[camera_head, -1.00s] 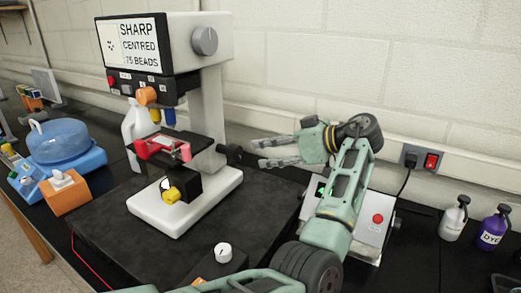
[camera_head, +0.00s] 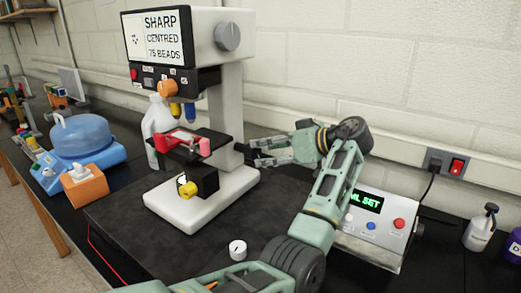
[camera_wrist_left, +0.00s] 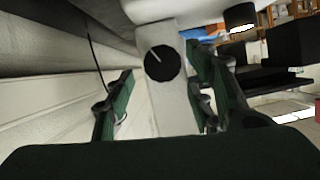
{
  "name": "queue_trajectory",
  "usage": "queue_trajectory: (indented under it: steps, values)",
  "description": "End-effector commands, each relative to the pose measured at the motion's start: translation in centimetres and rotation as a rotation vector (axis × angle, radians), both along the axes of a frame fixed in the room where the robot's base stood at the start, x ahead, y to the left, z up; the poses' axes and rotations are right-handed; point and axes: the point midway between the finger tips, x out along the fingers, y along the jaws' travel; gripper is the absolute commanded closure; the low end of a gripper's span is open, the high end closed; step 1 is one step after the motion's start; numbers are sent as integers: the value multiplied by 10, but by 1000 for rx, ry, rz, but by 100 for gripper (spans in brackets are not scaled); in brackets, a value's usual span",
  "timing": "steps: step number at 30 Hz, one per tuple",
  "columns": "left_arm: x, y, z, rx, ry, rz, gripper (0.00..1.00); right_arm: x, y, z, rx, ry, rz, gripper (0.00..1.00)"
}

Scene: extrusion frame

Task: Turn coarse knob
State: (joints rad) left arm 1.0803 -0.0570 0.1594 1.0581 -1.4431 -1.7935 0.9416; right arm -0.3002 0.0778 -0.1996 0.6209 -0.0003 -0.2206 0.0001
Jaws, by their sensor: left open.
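A white microscope with a screen reading SHARP, CENTRED, 75 BEADS (camera_head: 160,37) stands on the dark bench. On its column is a round black knob with a white line (camera_wrist_left: 162,63), seen in the left wrist view, which I take as the coarse knob. In the head view it is mostly lost beside my fingertips. My left gripper (camera_head: 254,152) is open at the right side of the column. In the wrist view its fingers stand on either side of the knob; contact cannot be told. My right gripper is not in view.
A grey knob (camera_head: 228,37) sits high on the microscope head. A small white dial (camera_head: 238,250) is in front of the base. A control box with a green display (camera_head: 366,201) stands behind my left arm. The wall is close behind the gripper.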

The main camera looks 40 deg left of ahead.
Motion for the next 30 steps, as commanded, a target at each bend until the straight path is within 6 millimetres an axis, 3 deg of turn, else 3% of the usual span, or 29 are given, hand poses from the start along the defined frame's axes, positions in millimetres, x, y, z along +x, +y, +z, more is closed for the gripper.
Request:
queue_trajectory:
  steps: [6,17,30]
  values:
    - [-4,26,-10,0,-1,1,50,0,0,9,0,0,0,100]
    - [-5,32,-14,0,-1,-1,50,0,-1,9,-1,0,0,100]
    - [-5,32,-13,1,-2,-2,88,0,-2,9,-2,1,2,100]
